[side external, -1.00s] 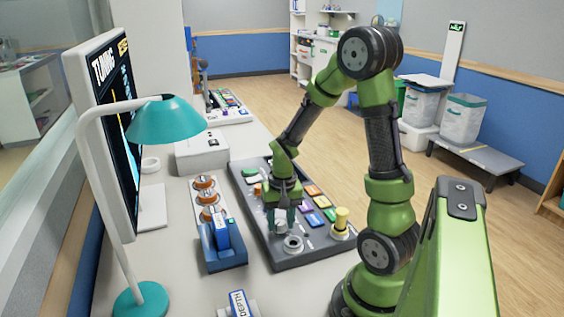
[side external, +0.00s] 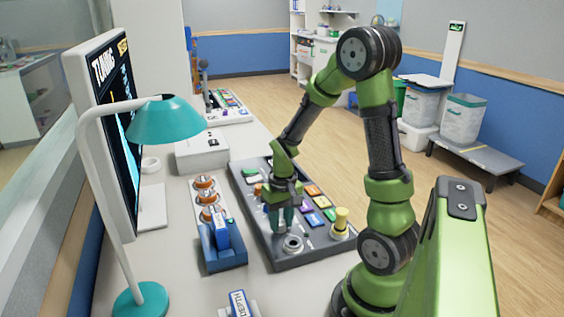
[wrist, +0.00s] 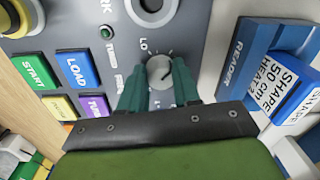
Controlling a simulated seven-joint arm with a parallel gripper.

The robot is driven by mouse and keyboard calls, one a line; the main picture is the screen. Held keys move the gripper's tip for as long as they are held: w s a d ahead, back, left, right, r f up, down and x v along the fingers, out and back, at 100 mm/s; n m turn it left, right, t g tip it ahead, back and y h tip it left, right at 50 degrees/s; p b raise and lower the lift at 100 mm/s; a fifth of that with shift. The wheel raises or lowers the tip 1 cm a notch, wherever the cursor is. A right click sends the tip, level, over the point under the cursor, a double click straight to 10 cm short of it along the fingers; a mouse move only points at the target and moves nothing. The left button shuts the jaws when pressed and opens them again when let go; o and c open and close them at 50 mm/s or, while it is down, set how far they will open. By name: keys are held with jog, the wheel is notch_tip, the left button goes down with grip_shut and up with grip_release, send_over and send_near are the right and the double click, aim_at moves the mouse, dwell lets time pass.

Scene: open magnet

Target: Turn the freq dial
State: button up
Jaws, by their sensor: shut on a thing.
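The freq dial (wrist: 159,69) is a small round light-grey knob on the dark grey control panel (side external: 262,243). In the wrist view, tick marks and a "Lo" label surround it, and part of its name shows beside it. My gripper (wrist: 159,80) has its teal fingers closed on either side of the knob.
The panel also carries a yellow knob (side external: 341,220), a round silver socket (side external: 293,244) and several coloured buttons, including START (wrist: 35,70) and LOAD (wrist: 77,68). A blue block in a holder (side external: 221,243) stands left of the panel. A teal lamp (side external: 165,120) stands further left.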

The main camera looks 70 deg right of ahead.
aim_at(282, 221)
jog(key=o, duration=1.1)
jog(key=shift+c, duration=0.2)
notch_tip(282, 221, up, 17)
jog(key=shift+s+d, duration=0.2)
jog(key=shift+d, duration=0.05)
jog(key=s+a+r+n+t, duration=0.1)
jog(key=a+t, duration=0.2)
jog(key=a, duration=0.5)
jog(key=s+a+r+n+t+y, duration=0.1)
jog(key=a+t, duration=0.3)
jog(key=a, duration=0.5)
jog(key=shift+s+a+r+n+y, duration=0.25)
jog(key=shift+r+n+y, duration=0.1)
jog(key=shift+n, duration=0.15)
